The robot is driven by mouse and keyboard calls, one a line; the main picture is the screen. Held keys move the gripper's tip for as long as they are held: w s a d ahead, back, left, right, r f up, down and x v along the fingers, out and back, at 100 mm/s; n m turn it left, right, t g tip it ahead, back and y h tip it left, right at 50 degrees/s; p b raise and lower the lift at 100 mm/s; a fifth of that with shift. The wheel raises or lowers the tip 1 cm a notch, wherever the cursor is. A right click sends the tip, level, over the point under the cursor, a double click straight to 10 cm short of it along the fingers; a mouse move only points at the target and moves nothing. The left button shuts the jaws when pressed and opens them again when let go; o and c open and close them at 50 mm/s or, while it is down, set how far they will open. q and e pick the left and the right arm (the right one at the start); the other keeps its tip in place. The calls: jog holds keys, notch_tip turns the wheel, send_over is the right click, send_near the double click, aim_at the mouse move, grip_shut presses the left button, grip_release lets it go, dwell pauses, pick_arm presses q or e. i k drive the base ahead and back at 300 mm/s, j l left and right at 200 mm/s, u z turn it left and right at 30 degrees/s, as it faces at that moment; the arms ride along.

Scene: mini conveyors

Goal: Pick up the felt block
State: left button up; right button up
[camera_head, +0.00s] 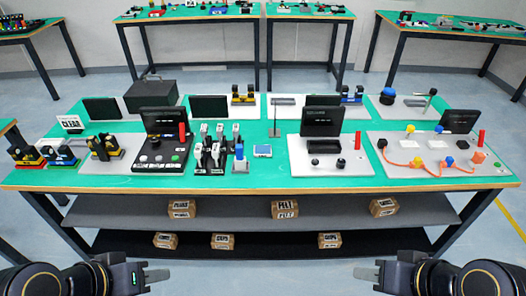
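A brown box (285,209) sits at the middle of the grey upper shelf under the table. Its large front label looks like FELT or PELT; the small print does not let me settle the first letter. No other thing is clearly marked as felt. My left gripper (158,274) is at the bottom left and points right, with nothing seen in it. My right gripper (366,273) is at the bottom right and points left, also with nothing seen in it. Both are in front of the shelves, apart from the box. Their finger gaps are unclear.
Other labelled boxes sit on the upper shelf (239,212), at left (181,209) and right (384,207). Several more lie on the black lower shelf (280,244). The green table (245,184) above carries panels, screens and small devices. The floor between my grippers is clear.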

aim_at(240, 160)
jog(key=j+z, duration=0.15)
jog(key=z, duration=1.05)
jog(key=j+z, duration=0.35)
jog(key=k+j+z, duration=0.1)
jog(key=j+z, duration=0.2)
jog(key=j, duration=0.25)
jog(key=k+j+z, duration=0.1)
jog(key=j+z, duration=0.25)
jog(key=k+j, duration=0.1)
jog(key=j, duration=0.2)
jog(key=k+j, duration=0.1)
jog(key=j, duration=0.2)
jog(key=k+j, duration=0.1)
jog(key=j, duration=0.2)
jog(key=z, duration=0.05)
